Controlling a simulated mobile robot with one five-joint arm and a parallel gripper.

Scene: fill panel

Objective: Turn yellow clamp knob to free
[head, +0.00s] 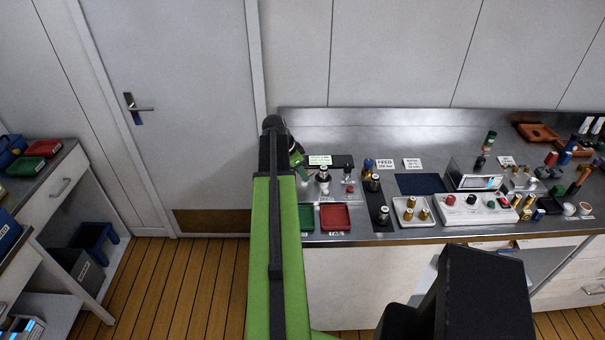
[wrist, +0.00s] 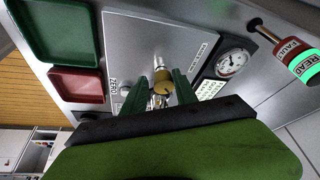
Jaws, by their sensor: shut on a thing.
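The yellow clamp knob (wrist: 163,76) is a small round brass-yellow knob on a grey plate in the wrist view. My gripper (wrist: 159,88) has its two green fingers on either side of it, shut on the knob. Shiny metal parts show just below the knob, partly between the fingers. In the head view my gripper (head: 297,160) is small at the left end of the bench, mostly behind my green arm, and the knob cannot be made out there.
A round gauge (wrist: 232,63) and a labelled red-and-green vial (wrist: 295,58) are to the right. Green (wrist: 55,30) and red (wrist: 77,84) trays lie left. Bottles and trays crowd the bench (head: 400,128).

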